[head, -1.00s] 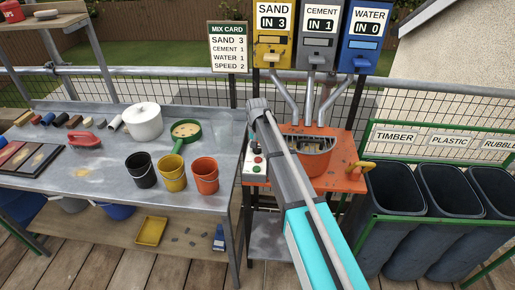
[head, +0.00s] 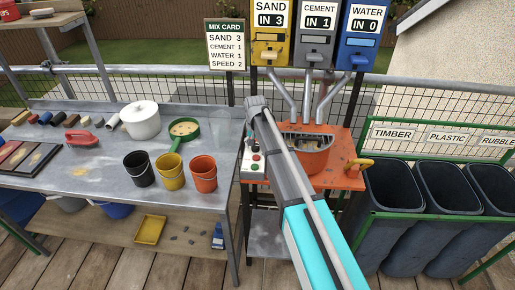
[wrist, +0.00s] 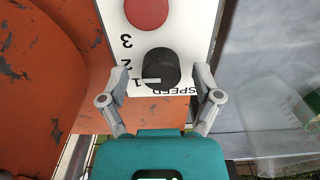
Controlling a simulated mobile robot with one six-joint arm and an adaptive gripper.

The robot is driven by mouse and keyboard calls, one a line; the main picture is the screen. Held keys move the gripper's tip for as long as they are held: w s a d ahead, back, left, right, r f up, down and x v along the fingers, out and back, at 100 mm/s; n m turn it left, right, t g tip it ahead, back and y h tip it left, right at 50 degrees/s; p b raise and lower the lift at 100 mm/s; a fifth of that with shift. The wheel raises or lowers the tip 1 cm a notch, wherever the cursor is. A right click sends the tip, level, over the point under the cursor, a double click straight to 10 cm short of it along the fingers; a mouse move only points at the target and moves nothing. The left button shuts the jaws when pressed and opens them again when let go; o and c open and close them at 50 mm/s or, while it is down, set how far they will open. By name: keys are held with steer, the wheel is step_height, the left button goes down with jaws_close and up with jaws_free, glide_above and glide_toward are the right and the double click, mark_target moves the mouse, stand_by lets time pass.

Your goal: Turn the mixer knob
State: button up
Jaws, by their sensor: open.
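The black mixer knob (wrist: 160,64) sits on a white panel (wrist: 180,25) in the wrist view, where the lettering appears upside down. Marks 1, 2 and 3 run along its left side, with SPEED below right. Its white pointer line points left, at the 1. My gripper (wrist: 159,76) is open, with one finger on each side of the knob; I cannot tell whether they touch it. In the head view the control box (head: 247,165) stands left of the orange mixer (head: 313,158), and my arm hides the knob.
The mix card (head: 225,45) reads sand 3, cement 1, water 1, speed 2. Above the mixer, the sand hopper (head: 271,50) shows IN 3, cement (head: 313,55) IN 1, water (head: 360,55) IN 0. A red button (wrist: 146,12) is near the knob. Buckets (head: 170,172) stand on the left bench.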

steer(key=shift+n, duration=0.5)
